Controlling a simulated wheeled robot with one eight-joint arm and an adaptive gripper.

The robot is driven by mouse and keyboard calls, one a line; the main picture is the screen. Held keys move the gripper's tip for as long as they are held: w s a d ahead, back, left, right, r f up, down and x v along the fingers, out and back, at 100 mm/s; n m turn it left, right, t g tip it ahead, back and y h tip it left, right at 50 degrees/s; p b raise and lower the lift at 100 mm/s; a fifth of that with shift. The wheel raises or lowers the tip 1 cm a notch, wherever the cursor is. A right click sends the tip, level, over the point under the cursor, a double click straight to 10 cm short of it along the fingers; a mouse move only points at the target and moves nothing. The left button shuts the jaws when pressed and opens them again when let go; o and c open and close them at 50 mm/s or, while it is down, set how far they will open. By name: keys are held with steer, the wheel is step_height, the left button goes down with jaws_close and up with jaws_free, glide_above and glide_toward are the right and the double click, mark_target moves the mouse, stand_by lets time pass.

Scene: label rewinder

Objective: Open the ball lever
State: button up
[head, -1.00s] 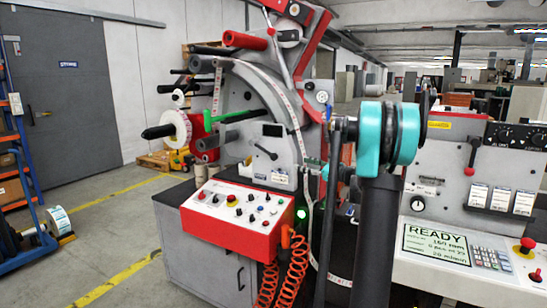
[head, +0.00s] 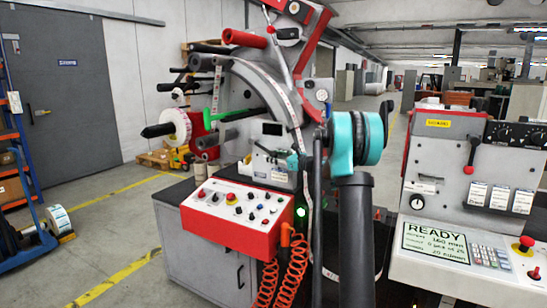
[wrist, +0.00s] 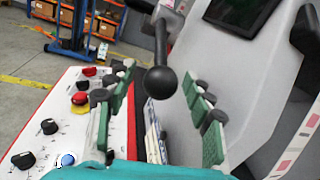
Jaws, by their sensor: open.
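The ball lever shows in the wrist view as a black arm ending in a round black ball (wrist: 162,82), hanging from the grey machine face. My gripper (wrist: 158,76) is open, with one green-padded finger to the left of the ball and the other to the right. The ball appears between the fingers with space on both sides; I cannot tell its exact depth relative to the fingertips. In the head view my gripper (head: 287,160) is in front of the machine's lower face, above the red control box, and largely covers the lever there.
The red control box (head: 232,217) with knobs and buttons lies just below my gripper; it also shows at the left in the wrist view (wrist: 70,125). A white label web (head: 297,110) runs down beside my gripper. Orange coiled hoses (head: 285,270) hang below.

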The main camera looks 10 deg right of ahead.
steer(key=shift+w+a, duration=0.1)
steer(key=shift+w, duration=0.05)
jaws_close()
stand_by(0.4)
